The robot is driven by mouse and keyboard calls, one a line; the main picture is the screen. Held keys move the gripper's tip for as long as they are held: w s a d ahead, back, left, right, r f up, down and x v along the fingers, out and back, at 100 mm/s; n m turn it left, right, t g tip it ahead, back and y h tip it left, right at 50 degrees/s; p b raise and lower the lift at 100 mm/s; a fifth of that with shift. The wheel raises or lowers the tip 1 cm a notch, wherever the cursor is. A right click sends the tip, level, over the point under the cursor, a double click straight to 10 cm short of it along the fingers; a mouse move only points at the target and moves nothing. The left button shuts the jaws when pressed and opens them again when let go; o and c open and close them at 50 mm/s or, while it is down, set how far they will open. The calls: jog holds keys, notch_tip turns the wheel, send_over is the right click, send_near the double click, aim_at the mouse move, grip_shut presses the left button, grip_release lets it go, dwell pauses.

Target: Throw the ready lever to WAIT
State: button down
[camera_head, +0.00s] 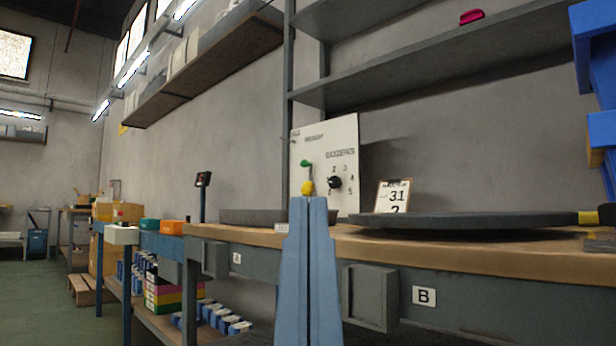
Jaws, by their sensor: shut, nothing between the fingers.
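A white upright panel (346,155) stands at the back of the bench. On its left side is a small lever with a green knob (305,163) at its upper end and a yellow part (307,187) below. The lever points up. Its lettering is too small to read. My gripper (308,199) is the pale blue pair of fingers in the lower middle. The fingers are together, shut and empty, pointing up. Their tips appear just under the yellow part and hide the panel's lower left; I cannot tell whether they touch it.
A black dial (335,182) with numbers sits right of the lever. A number card (393,196) and a dark round plate (475,224) stand to the right on the bench (450,256). Blue bins (596,60) stand at the far right. Shelves (430,62) hang above.

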notch_tip(320, 180, up, 70)
jog(key=p, duration=7)
jog(key=shift+a, duration=0.1)
